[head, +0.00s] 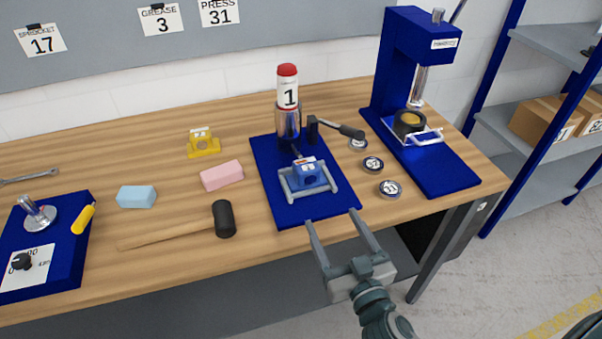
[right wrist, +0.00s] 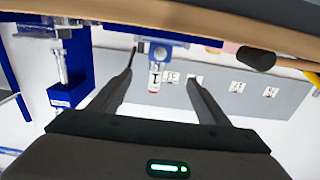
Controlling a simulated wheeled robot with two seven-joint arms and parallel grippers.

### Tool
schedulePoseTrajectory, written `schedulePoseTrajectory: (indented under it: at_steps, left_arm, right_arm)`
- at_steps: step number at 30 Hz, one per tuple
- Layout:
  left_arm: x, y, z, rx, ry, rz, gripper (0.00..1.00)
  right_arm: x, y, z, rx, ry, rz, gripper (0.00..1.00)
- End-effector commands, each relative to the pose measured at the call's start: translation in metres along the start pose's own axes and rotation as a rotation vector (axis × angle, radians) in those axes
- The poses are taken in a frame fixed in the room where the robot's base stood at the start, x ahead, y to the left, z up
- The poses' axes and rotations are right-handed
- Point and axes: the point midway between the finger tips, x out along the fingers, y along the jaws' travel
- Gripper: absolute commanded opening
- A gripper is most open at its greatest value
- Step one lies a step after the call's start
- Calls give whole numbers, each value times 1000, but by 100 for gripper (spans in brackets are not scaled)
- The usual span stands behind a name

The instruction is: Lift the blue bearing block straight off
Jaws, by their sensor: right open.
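The small blue bearing block (head: 307,174) sits on the blue base plate (head: 285,212) in the head view, with a light grey bar frame (head: 310,194) around its front and sides. A label is on its top. My right gripper (head: 332,219) is open and empty, at the plate's front edge, nearer to me than the block. In the right wrist view its fingers (right wrist: 160,82) are spread with nothing between them. My left gripper is not in view.
Behind the block stand a red-capped bottle (head: 288,88) and a black-handled lever (head: 338,129). Several round tins, one at the front (head: 390,189), lie to the right, before the blue press (head: 390,75). A mallet (head: 224,218) and pink block (head: 222,176) lie left.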

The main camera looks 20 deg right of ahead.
Motion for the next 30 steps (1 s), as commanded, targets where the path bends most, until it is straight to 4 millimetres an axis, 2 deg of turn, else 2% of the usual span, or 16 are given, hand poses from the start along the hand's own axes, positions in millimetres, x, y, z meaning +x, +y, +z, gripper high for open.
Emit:
schedulePoseTrajectory:
  at_steps: [8, 14, 20, 30]
  left_arm:
    - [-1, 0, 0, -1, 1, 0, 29]
    - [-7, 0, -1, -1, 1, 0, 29]
    - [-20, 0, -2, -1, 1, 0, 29]
    - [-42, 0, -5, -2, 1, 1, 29]
  right_arm:
    - [1, 0, 0, 0, -1, 0, 70]
    - [12, 0, -2, -1, 0, 0, 70]
    - [40, 0, -3, -2, 0, 0, 70]
    - [98, 1, -3, -2, 0, 1, 70]
